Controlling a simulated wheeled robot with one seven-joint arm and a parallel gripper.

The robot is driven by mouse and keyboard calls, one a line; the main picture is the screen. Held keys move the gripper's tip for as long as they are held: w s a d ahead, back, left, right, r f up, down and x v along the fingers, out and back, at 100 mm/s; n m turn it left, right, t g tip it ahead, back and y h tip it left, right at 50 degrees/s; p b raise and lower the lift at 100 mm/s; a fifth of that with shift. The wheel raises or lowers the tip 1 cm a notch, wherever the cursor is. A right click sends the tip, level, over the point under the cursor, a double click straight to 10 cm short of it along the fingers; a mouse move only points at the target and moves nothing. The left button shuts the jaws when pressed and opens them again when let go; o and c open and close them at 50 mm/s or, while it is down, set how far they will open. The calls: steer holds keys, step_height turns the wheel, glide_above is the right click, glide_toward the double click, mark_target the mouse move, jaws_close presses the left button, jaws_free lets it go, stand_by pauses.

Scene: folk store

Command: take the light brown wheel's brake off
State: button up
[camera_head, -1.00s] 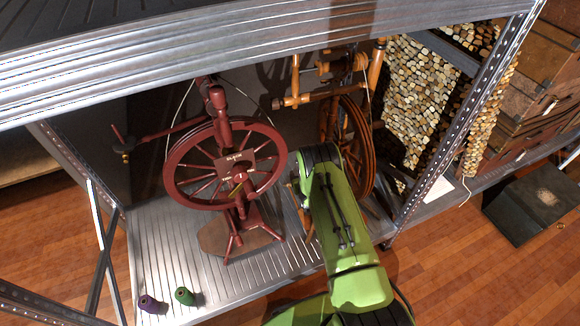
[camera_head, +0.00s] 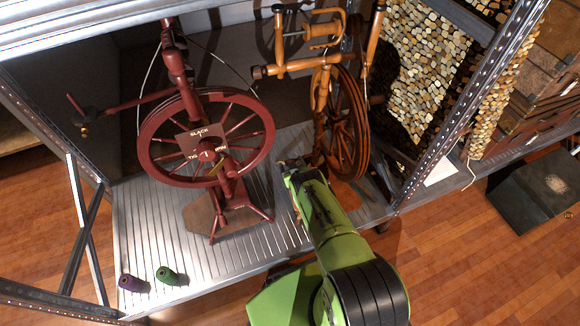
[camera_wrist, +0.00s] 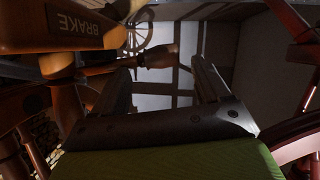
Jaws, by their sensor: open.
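The light brown spinning wheel (camera_head: 361,125) stands on the metal shelf, right of the dark red one. My gripper (camera_head: 291,163) is low beside its left side in the head view, pointing into the shelf. In the wrist view a light brown wooden part lettered BRAKE (camera_wrist: 82,24) is close at the upper left, outside the fingers. My gripper (camera_wrist: 163,78) is open there. Nothing appears gripped.
The dark red spinning wheel (camera_head: 262,130) stands just left of my gripper. Purple (camera_head: 130,283) and green (camera_head: 168,275) spools lie at the shelf's front left. A perforated metal post (camera_head: 452,118) is on the right. The shelf's front middle is clear.

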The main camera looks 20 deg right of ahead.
mark_target(290, 161)
steer(key=b+x, duration=0.1)
steer(key=x, duration=0.1)
steer(key=shift+w+f, duration=0.25)
steer(key=shift+f, duration=0.05)
steer(key=shift+w+d+b, duration=0.1)
steer(key=shift+w+b, duration=0.2)
steer(key=shift+b, duration=0.05)
steer(key=shift+r, duration=0.1)
